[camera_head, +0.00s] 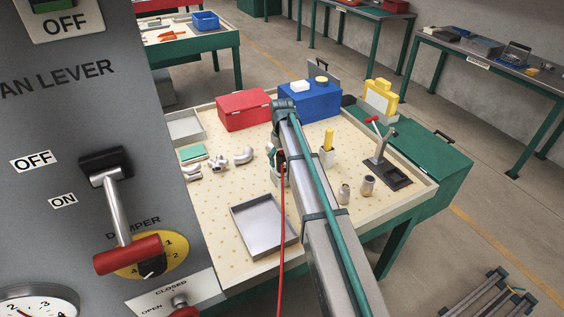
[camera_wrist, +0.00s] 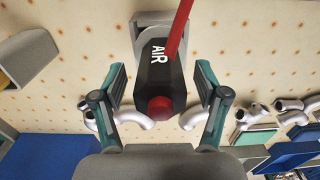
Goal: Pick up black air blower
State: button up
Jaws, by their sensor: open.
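The black air blower (camera_wrist: 158,78), marked AIR, has a red round end and a red hose (camera_wrist: 179,28). In the wrist view it sits in the middle, in or against a grey holder (camera_wrist: 147,21). My gripper (camera_wrist: 160,86) is open, with one finger on each side of the blower and a visible gap on both sides. In the head view my arm covers most of the blower, and the red hose (camera_head: 282,215) hangs down in front of the table.
On the pegboard-topped table (camera_head: 222,208) are an empty grey tray (camera_head: 262,227), a red box (camera_head: 243,111), a blue box (camera_head: 312,103), metal pipe fittings (camera_head: 243,156), a yellow-handled tool (camera_head: 328,140) and a lever stand (camera_head: 383,160). A grey control panel (camera_head: 60,130) stands at the left.

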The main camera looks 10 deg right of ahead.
jog(key=shift+f, duration=0.75)
grip_shut()
jog(key=shift+r, duration=0.2)
jog(key=shift+r, duration=0.55)
jog(key=s+r+b, duration=0.5)
jog(key=s+r, duration=0.6)
jog(key=s, duration=0.3)
jog(key=shift+r, duration=0.3)
